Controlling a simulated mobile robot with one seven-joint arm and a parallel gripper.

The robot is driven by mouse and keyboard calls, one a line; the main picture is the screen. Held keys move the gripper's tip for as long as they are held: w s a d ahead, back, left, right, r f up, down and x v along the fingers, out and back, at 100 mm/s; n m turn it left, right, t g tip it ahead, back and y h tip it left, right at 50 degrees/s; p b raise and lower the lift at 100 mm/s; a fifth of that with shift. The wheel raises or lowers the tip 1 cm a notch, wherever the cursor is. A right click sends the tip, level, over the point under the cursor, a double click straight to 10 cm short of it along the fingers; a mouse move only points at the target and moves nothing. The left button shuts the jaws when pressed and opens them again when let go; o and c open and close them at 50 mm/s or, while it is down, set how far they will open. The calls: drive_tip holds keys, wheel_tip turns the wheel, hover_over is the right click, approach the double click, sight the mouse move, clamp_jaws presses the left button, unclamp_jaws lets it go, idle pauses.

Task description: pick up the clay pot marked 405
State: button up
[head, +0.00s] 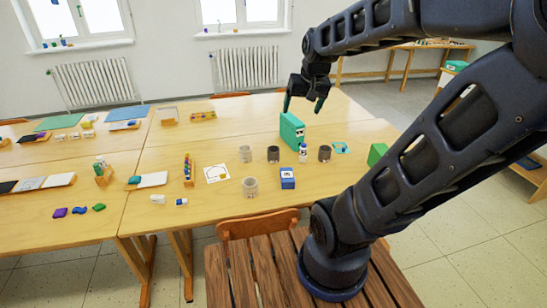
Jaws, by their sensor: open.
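Several small pots stand on the wooden table: a light grey pot (245,154), a dark pot (273,154), another dark pot (324,153), and a beige pot (250,187) nearer the front edge. Their markings are too small to read, so I cannot tell which one is marked 405. My gripper (304,104) is open and empty, pointing down above the back right of the table. It is above and behind the pots, apart from them, near the top of a green box in the picture.
The teal-green box (291,131) stands upright behind the pots. A white bottle (302,153) and a blue box (288,178) stand among them. A white sheet (217,173) lies to the left. A wooden chair (258,224) is at the front edge.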

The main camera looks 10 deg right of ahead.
drive_tip(key=w+f+m, duration=0.2)
drive_tip(key=w+f, duration=0.3)
drive_tip(key=w, duration=0.5)
drive_tip(key=m+h, duration=0.3)
hover_over(274, 153)
drive_tip(key=a, duration=0.1)
wheel_tip(274, 153, down, 28)
drive_tip(key=shift+g, duration=0.4)
drive_tip(key=shift+s+x, duration=0.2)
drive_tip(key=shift+x, duration=2.8)
drive_tip(key=shift+w+a+x, duration=0.1)
drive_tip(key=shift+w+x, duration=0.1)
drive_tip(key=shift+x, duration=1.15)
drive_tip(key=shift+w+a+x, duration=0.1)
drive_tip(key=shift+w+x, duration=0.05)
drive_tip(key=shift+x, duration=1.15)
drive_tip(key=c, duration=1.1)
drive_tip(key=shift+r, duration=0.15)
drive_tip(key=shift+c, duration=0.2)
